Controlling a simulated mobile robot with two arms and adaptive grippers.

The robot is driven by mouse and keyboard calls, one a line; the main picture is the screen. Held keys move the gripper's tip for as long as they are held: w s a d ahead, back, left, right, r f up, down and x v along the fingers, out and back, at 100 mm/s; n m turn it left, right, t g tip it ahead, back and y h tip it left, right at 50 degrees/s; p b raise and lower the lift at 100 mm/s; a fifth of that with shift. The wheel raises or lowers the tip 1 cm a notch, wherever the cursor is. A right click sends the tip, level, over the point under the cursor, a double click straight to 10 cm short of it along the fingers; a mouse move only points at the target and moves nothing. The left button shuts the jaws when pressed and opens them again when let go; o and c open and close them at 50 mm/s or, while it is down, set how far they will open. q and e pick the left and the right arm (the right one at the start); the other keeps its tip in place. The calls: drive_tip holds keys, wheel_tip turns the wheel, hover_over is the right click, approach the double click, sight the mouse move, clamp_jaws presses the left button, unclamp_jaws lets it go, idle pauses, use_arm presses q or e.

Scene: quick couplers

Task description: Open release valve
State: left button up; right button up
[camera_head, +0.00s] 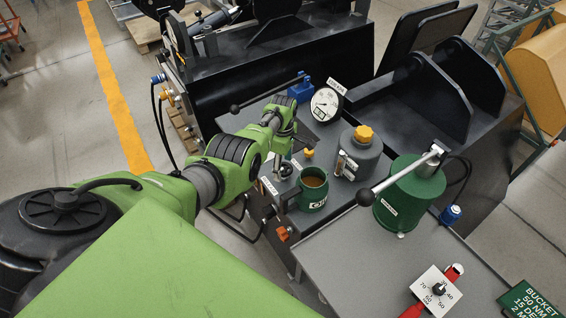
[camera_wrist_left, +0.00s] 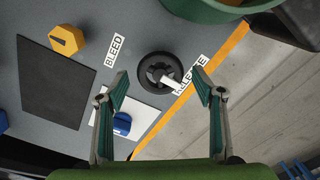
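The release valve is a round black knob (camera_wrist_left: 160,75) with a pale metal piece on it. It sits on the grey panel beside a white RELEASE label (camera_wrist_left: 192,74), near a yellow edge stripe. In the head view the knob (camera_head: 285,169) shows below my left wrist. My left gripper (camera_wrist_left: 164,87) is open and empty, its two teal fingers apart. In the wrist view the knob lies between and slightly beyond the fingertips; I see no contact. In the head view the left fingers are mostly hidden by the arm. My right gripper is not in view.
A green mug (camera_head: 313,190) stands close to the knob. A yellow bleed knob (camera_wrist_left: 68,40), blue knob (camera_wrist_left: 122,124) and black pad (camera_wrist_left: 58,82) are also near. A gauge (camera_head: 325,104), grey canister (camera_head: 358,160) and green pump (camera_head: 408,200) with a long lever stand right.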

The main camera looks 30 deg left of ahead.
sight(283, 168)
use_arm(q)
wheel_tip(283, 168, up, 12)
idle(0.6)
idle(0.5)
